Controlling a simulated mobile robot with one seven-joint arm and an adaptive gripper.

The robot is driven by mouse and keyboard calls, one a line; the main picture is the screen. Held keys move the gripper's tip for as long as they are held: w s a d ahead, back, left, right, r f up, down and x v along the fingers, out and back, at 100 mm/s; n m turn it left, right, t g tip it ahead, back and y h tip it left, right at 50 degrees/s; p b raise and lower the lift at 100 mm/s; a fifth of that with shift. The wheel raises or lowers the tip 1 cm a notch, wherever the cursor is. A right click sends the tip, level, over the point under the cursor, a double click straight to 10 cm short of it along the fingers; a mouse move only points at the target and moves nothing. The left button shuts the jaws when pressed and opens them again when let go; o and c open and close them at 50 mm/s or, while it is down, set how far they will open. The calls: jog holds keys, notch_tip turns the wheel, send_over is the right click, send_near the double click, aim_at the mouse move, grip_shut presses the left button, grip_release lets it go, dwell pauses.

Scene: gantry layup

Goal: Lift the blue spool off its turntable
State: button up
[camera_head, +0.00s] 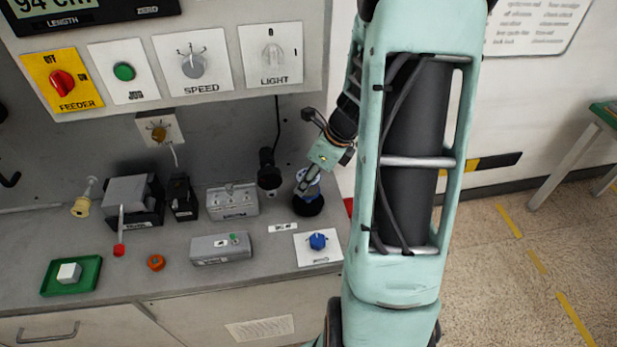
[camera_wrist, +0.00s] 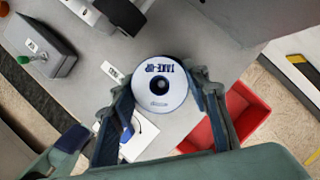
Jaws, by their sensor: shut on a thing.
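The blue spool (camera_head: 313,187) is at the right end of the grey bench, at its black round turntable (camera_head: 308,208). In the wrist view its white, round top label (camera_wrist: 152,102) reads "TAKE-UP" and has a dark hub in the middle. My gripper (camera_head: 306,180) comes down on it from above. In the wrist view the two fingers (camera_wrist: 160,86) lie on either side of the spool, shut on it. The spool's underside is hidden, so I cannot tell whether it touches the turntable.
A panel with a blue knob (camera_head: 318,241) lies in front of the turntable. A grey box with a green button (camera_head: 221,248) is to the left. A dark cylindrical fixture (camera_head: 268,172) stands close left of the spool. A red bin (camera_wrist: 243,118) is beside the bench edge.

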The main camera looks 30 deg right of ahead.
aim_at(303, 175)
jog(key=shift+r+p, duration=1.75)
jog(key=shift+r, duration=0.25)
